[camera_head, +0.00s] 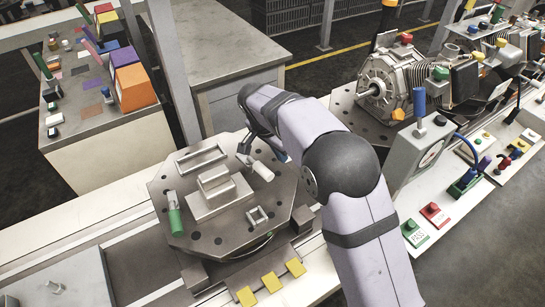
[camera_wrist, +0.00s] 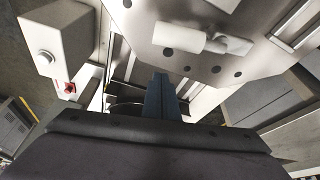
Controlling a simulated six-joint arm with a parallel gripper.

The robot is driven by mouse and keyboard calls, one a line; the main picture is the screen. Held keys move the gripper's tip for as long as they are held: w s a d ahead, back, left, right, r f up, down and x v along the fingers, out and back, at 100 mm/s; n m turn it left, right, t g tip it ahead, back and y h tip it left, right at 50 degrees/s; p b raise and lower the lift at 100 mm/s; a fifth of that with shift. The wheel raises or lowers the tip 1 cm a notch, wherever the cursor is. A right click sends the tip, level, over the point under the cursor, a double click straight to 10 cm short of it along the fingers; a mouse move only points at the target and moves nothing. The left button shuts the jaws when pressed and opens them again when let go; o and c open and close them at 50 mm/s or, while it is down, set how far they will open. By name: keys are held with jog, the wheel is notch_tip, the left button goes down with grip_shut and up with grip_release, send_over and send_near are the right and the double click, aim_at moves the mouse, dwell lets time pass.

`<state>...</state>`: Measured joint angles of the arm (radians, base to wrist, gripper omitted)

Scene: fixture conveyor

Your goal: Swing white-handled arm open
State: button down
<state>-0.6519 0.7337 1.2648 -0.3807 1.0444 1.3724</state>
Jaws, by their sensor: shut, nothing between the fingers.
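The white-handled arm (camera_head: 258,168) is on the right rear part of the grey octagonal fixture plate (camera_head: 215,234). Its white cylindrical handle (camera_wrist: 178,38) lies near the plate edge in the wrist view, with its metal bracket to the right. My gripper (camera_wrist: 160,82) shows as narrow blue fingers, shut and empty. In that view the fingers are below the white handle and just outside the plate edge, apart from the handle. In the head view my own arm hides most of the gripper.
A green-handled arm (camera_head: 173,215) stands at the plate's left, with raised metal blocks (camera_head: 213,188) in the middle. An engine (camera_head: 386,82) and a gauge box (camera_head: 420,150) stand to the right. Several yellow blocks (camera_head: 271,282) line the front. A side table (camera_head: 95,118) holds coloured bins.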

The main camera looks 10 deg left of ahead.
jog(key=b+v, duration=0.2)
jog(key=v, duration=0.8)
jog(key=shift+a, duration=0.1)
jog(key=s+d+f+n+g, duration=0.1)
jog(key=s+d+f+n, duration=0.15)
jog(key=d, duration=0.65)
jog(key=s+d+f+n+g, duration=0.1)
jog(key=s+d+f, duration=0.2)
jog(key=d, duration=0.5)
jog(key=s+d+f+n, duration=0.1)
jog(key=s+d+f, duration=0.2)
jog(key=s, duration=0.3)
jog(key=s+d+f+g+y, duration=0.1)
jog(key=s+d+f, duration=0.2)
jog(key=s+d, duration=0.2)
jog(key=s+d+f+n+y, duration=0.1)
jog(key=s+d+f, duration=0.2)
jog(key=s, duration=0.4)
jog(key=shift+d+n, duration=0.35)
jog(key=shift+d, duration=0.1)
